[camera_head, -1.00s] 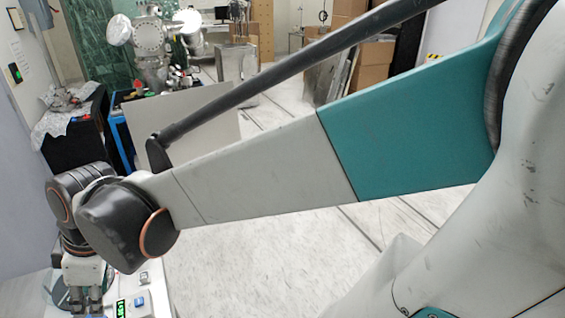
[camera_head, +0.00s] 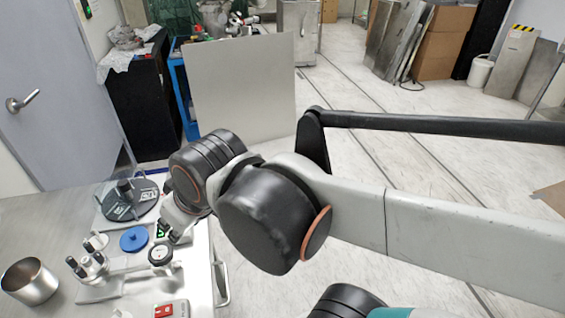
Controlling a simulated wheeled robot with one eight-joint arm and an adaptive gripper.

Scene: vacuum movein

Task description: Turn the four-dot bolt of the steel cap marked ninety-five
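I cannot make out a steel cap marked ninety-five or a four-dot bolt in the head view; the markings are too small or hidden. Small fittings stand on the bench: a black round plate with upright knobs (camera_head: 131,203), a blue disc (camera_head: 134,239), and a pale fixture with black-topped posts (camera_head: 90,264). My gripper (camera_head: 176,228) is at the bench's right side, just right of the blue disc. It points down and is partly hidden by my wrist. Its fingertips are too small and covered to show whether they are open or shut.
A metal cup (camera_head: 30,283) stands at the bench's left front. A black dial (camera_head: 160,254), a green-lit display (camera_head: 161,231) and a red box (camera_head: 171,310) sit near the right edge. A grey panel (camera_head: 240,90) stands behind. Bare bench (camera_head: 40,225) lies at the left.

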